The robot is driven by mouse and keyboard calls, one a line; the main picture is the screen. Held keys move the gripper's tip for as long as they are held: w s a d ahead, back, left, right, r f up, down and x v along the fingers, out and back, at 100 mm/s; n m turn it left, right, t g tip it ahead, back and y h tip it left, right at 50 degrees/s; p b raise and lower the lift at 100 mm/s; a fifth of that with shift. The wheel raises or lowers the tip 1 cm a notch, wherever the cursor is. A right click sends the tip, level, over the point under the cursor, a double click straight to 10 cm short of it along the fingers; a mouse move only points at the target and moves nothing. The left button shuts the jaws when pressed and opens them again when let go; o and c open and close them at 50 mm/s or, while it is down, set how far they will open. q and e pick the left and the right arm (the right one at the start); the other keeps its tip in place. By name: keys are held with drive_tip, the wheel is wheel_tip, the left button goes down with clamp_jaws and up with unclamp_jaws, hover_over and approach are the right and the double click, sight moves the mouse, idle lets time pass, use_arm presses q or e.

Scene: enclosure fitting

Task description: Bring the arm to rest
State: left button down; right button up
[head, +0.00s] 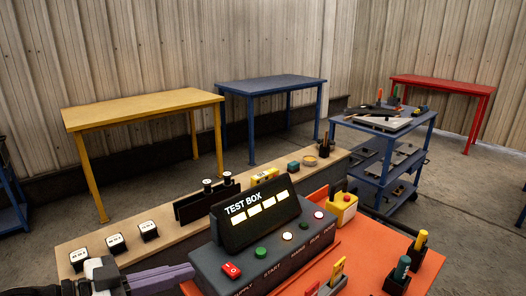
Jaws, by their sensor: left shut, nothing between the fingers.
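My left gripper (186,272) comes in at the bottom left. My right gripper does not show. The test box has a dark sloped display (255,214) with lit yellow panels, a red switch (231,270) and several round buttons.
The test box stands on an orange surface (410,278) before a wooden ledge (90,245) with several white switch blocks. A yellow padlock-like piece (343,208) and tool holders stand at right. Yellow (140,107), blue (270,86) and red (445,84) tables and a blue cart (385,127) stand behind.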

use_arm(q)
drive_tip(key=s+d+f+m+g, duration=0.1)
drive_tip(key=s+d+f, duration=0.3)
drive_tip(key=d, duration=0.4)
drive_tip(key=s+d+f+m+g, duration=0.1)
drive_tip(key=s+d+f+g, duration=0.2)
drive_tip(key=d, duration=0.6)
drive_tip(key=s+a+f+n+g+y, duration=0.1)
drive_tip(key=s+a+f+n+y, duration=0.5)
drive_tip(key=a, duration=0.4)
drive_tip(key=s+a+f+n+g+y, duration=0.2)
drive_tip(key=s+a+f+n+y, duration=0.25)
drive_tip(key=s+a+f, duration=0.45)
drive_tip(key=w+d+f+t+h, duration=0.1)
drive_tip(key=w+d+f+t, duration=0.1)
drive_tip(key=f, duration=0.3)
drive_tip(key=w+d+f+t+h, duration=0.1)
drive_tip(key=w+d+f+t, duration=0.1)
drive_tip(key=f, duration=0.3)
drive_tip(key=shift+w+d+f+m+t, duration=0.2)
drive_tip(key=shift+w+m+t, duration=0.1)
drive_tip(key=shift+m+t, duration=0.25)
drive_tip(key=c, duration=1.9)
unclamp_jaws()
drive_tip(key=shift+d+f+t, duration=0.1)
drive_tip(key=shift+f+t, duration=0.05)
drive_tip(key=shift+t, duration=0.1)
drive_tip(key=shift+o, duration=0.7)
drive_tip(key=shift+d, duration=0.1)
